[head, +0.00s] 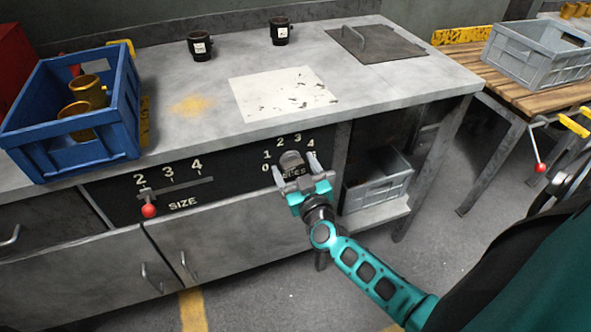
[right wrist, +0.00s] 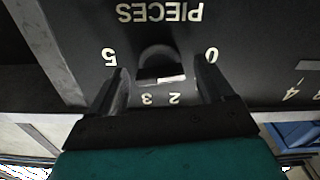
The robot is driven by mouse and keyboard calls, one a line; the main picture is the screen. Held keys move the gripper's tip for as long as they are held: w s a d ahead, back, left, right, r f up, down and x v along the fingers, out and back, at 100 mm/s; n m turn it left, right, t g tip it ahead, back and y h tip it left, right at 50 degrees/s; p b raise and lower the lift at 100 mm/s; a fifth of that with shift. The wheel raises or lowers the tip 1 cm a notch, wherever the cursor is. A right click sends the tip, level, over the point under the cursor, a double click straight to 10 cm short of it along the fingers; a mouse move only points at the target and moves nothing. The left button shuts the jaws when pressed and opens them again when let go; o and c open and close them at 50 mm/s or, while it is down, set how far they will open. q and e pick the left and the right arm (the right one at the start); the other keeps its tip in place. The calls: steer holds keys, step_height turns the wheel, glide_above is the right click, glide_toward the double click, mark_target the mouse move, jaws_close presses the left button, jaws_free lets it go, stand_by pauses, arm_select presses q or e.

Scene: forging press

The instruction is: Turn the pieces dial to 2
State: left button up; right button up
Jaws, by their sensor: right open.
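The pieces dial (head: 291,160) is a dark grey knob on the black panel under the bench top, with numbers around it. It also shows upside down in the right wrist view (right wrist: 160,62), above the 2 and 3, with a pale edge facing those numbers. I cannot tell which number it points at. My right gripper (head: 297,168) is open, with its fingers on either side of the knob; in the right wrist view (right wrist: 161,88) gaps show between fingers and knob. The fingers partly cover the panel markings. My left gripper is not in view.
A size slider (head: 149,210) with a red ball sits left on the same panel, at 2. A blue crate (head: 75,150) with brass mugs stands on the bench. Two black mugs (head: 200,46) stand behind. A grey crate (head: 378,182) sits on the shelf right of the dial.

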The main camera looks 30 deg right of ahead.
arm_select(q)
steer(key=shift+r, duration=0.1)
arm_select(e)
steer(key=shift+c, duration=0.5)
steer(key=c, duration=0.9)
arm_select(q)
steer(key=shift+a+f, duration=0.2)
arm_select(e)
steer(key=shift+c, duration=0.2)
